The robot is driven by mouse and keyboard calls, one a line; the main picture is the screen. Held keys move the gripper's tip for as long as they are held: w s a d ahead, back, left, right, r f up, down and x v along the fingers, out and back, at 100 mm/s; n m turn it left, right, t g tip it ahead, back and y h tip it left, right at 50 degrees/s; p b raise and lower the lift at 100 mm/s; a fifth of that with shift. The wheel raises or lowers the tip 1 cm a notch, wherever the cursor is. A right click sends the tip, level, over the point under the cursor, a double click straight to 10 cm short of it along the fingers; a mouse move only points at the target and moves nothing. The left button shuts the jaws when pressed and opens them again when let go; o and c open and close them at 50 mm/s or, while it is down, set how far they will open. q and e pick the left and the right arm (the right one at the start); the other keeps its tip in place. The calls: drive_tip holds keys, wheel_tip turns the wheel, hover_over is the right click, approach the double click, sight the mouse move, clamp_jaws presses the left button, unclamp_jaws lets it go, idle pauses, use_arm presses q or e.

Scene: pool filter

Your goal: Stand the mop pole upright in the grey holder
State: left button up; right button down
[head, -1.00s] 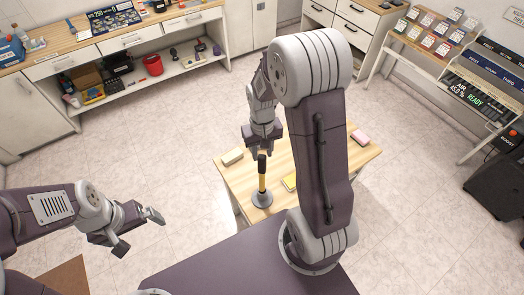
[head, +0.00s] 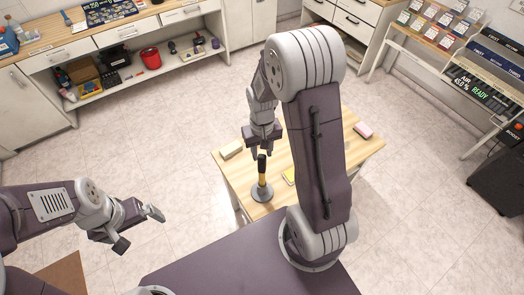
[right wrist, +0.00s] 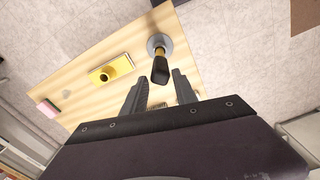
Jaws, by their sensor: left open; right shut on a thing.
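The mop pole (head: 262,175) is yellow with a black grip at its top. It stands about upright, its lower end at the round grey holder (head: 256,196) on the wooden table. In the right wrist view the black end of the pole (right wrist: 160,70) points toward me, with the grey holder (right wrist: 152,44) behind it. How deep the pole sits is hidden. My right gripper (head: 261,152) comes down from above and is shut on the pole's black top. Its fingers also show in the right wrist view (right wrist: 157,92). My left gripper (head: 138,228) is open and empty over the floor at left.
My right arm hides part of the table. Cabinets with a red bucket (head: 151,58) stand along the back.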

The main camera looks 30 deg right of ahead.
drive_tip(key=shift+f, duration=0.15)
drive_tip(key=shift+f+b, duration=0.35)
drive_tip(key=shift+b, duration=0.05)
drive_tip(key=shift+f+b, duration=0.55)
drive_tip(key=shift+f, duration=0.2)
drive_tip(key=c, duration=0.9)
unclamp_jaws()
drive_tip(key=shift+w+r, duration=0.1)
drive_tip(key=shift+r, duration=0.3)
wheel_tip(320, 180, up, 8)
drive_tip(key=shift+r+b, duration=0.2)
drive_tip(key=shift+b, duration=0.35)
